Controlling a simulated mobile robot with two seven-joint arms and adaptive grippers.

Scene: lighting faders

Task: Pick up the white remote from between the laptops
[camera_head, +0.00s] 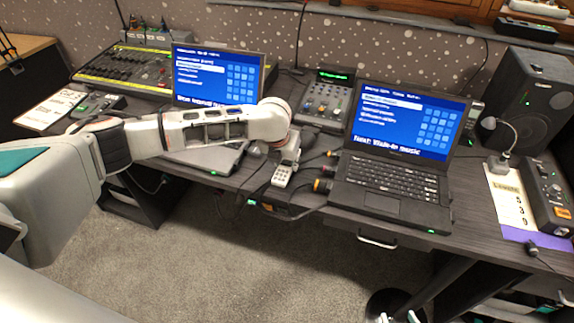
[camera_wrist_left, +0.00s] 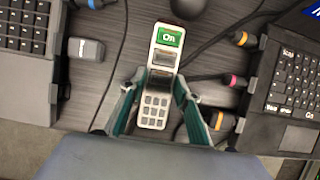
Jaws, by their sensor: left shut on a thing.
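The white remote (camera_head: 284,173) is between the two laptops, near the desk's front edge. In the left wrist view the remote (camera_wrist_left: 155,84) shows a green "On" label at its far end and a keypad at its near end. My left gripper (camera_head: 288,154) reaches down over it from the left. In the wrist view the fingers of my left gripper (camera_wrist_left: 157,88) are on both sides of the remote, shut on it. Whether the remote touches the desk is unclear. My right gripper is not in view.
The left laptop (camera_head: 216,75) is partly hidden by my arm. The right laptop (camera_head: 402,125) stands open beside the remote. Cables with orange and pink plugs (camera_wrist_left: 235,81) lie close by. A small grey device (camera_wrist_left: 86,48) lies left of the remote. A small mixer (camera_head: 324,100) stands behind.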

